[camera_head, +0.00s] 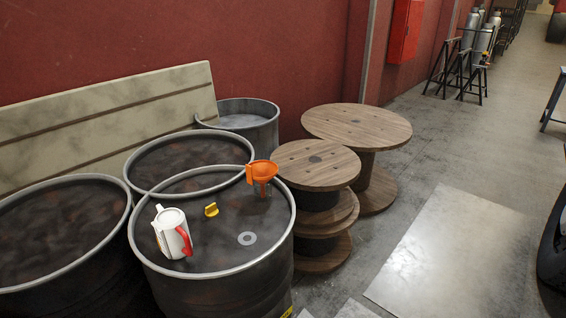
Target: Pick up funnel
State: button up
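An orange funnel (262,172) is at the right back part of the front drum's top, close to the drum's rim. Its wide orange mouth faces up, and a clear or greyish part shows below it. A small orange tab rises at its left side. The front dark drum (215,262) bears it. My gripper is not in view.
A white jug with a red handle (172,232), a small yellow piece (211,210) and a grey ring (247,239) share the drum top. Other drums (65,225) stand behind and left. Wooden cable reels (316,165) stand right.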

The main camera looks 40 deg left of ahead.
aim_at(261, 172)
jog(key=i+u, duration=0.2)
jog(key=i, duration=0.5)
jog(key=i+l+u, duration=0.2)
jog(key=i, duration=0.5)
jog(key=i+u, duration=0.2)
jog(key=u, duration=0.2)
jog(key=i+u, duration=0.2)
jog(key=u, duration=0.15)
jog(key=i+u, duration=0.2)
jog(key=u, duration=0.2)
jog(key=i+l+u, duration=0.15)
jog(key=u, duration=0.2)
jog(key=i+u, duration=0.15)
jog(key=u, duration=0.25)
jog(key=i+u, duration=0.15)
jog(key=u, duration=0.25)
jog(key=i+l+u, duration=0.15)
jog(key=u, duration=0.25)
jog(key=i+l+u, duration=0.1)
jog(key=u, duration=0.3)
jog(key=i+l+u, duration=0.45)
jog(key=l+u, duration=0.25)
jog(key=j, duration=0.05)
